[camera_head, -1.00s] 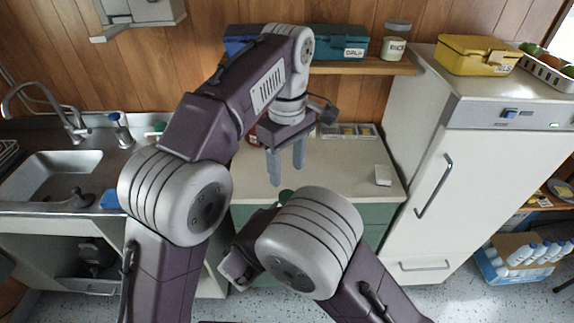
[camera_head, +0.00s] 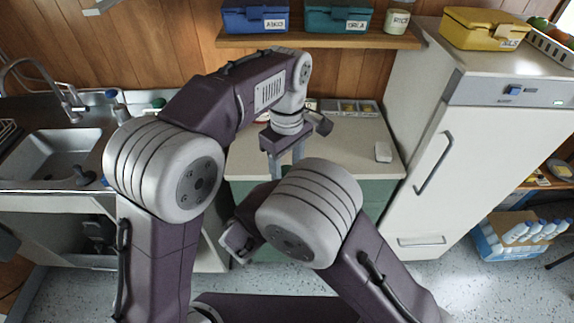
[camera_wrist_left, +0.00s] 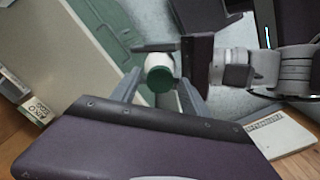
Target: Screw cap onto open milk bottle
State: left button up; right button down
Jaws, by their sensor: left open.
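In the left wrist view, a white milk bottle (camera_wrist_left: 157,62) with a round green cap (camera_wrist_left: 160,80) on its near end stands between the fingers of my left gripper (camera_wrist_left: 159,78). The left gripper is open around the cap; a small gap seems to show, and contact is unclear. My right gripper (camera_wrist_left: 178,47) comes in from the right, with one finger along the bottle; its other finger is hidden, and it appears closed on the bottle. I cannot tell how tightly the cap sits.
A counter (camera_head: 345,145) carries a compartment tray (camera_head: 348,108) and a small white item (camera_head: 383,152). A white fridge (camera_head: 430,160) stands right, a sink (camera_head: 55,155) left. A shelf (camera_head: 320,40) with labelled boxes hangs above. A blue crate (camera_head: 490,243) of bottles sits low right.

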pick_arm(q)
grip_shut()
jog(key=m, duration=0.9)
jog(key=shift+m, duration=0.3)
jog(key=m, duration=1.4)
jog(key=shift+m, duration=0.4)
jog(key=shift+o, duration=0.8)
grip_release()
